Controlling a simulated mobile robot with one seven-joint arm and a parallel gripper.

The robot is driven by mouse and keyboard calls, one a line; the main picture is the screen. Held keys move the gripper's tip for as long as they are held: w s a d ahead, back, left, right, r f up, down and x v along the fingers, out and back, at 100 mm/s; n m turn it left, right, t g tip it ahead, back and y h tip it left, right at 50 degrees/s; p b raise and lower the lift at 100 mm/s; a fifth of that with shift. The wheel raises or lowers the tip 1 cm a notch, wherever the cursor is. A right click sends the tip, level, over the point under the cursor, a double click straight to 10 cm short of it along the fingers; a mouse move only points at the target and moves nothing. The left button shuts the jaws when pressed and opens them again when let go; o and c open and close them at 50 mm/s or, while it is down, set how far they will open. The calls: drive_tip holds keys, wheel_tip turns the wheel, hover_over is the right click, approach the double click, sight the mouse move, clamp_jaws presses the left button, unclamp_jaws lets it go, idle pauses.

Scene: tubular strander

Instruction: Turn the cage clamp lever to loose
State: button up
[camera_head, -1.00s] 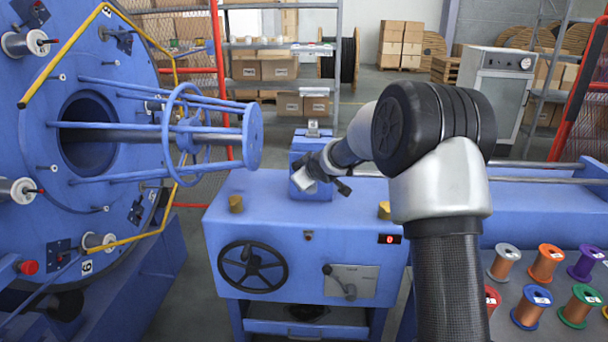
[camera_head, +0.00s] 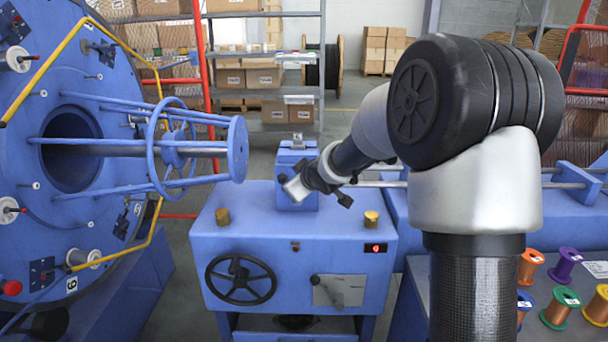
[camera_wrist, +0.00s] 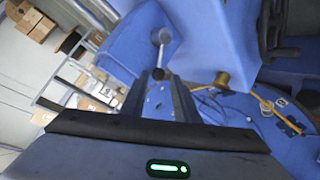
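A short lever with a rounded grey end (camera_wrist: 162,37) stands by the blue clamp block (camera_wrist: 138,45) in the wrist view. I take it for the cage clamp lever, though no label shows. My gripper (camera_wrist: 162,76) has its two dark fingers apart, with the lever's lower part in line with the gap between the tips. I cannot tell whether they touch it.
The big blue disc and rod cage (camera_head: 238,150) are at left. Coloured spools (camera_head: 560,308) sit at right.

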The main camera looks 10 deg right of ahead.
drive_tip(key=p+v, duration=0.2)
drive_tip(key=v, duration=0.5)
drive_tip(key=shift+s+r, duration=0.2)
drive_tip(key=shift+s, duration=0.1)
drive_tip(key=shift+d, duration=0.1)
